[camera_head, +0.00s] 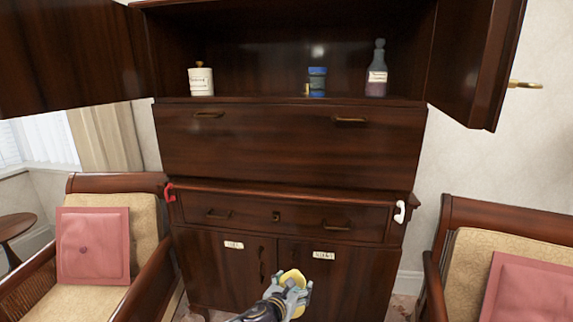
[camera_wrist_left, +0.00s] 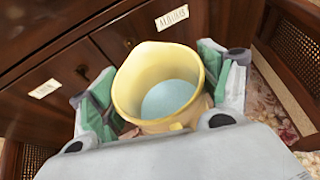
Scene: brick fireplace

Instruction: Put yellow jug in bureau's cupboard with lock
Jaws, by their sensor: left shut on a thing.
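My left gripper (camera_head: 288,291) is shut on the yellow jug (camera_head: 293,278), low in front of the bureau. In the left wrist view the jug (camera_wrist_left: 160,85) sits between the fingers, its round mouth facing the camera and its inside bottom pale blue. The dark wooden bureau (camera_head: 290,145) stands ahead. Its two lower cupboard doors, left (camera_head: 222,268) and right (camera_head: 345,275), are shut and each bears a white label. A dark lock or handle fitting (camera_head: 262,268) shows near where they meet. The upper cupboard (camera_head: 260,60) stands open. My right gripper is not in view.
A white jar (camera_head: 201,80), a blue jar (camera_head: 317,80) and a bottle (camera_head: 377,72) stand in the upper cupboard. Armchairs with pink cushions flank the bureau, left (camera_head: 92,245) and right (camera_head: 525,288). A red hook (camera_head: 169,192) and a white one (camera_head: 400,212) are on its sides.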

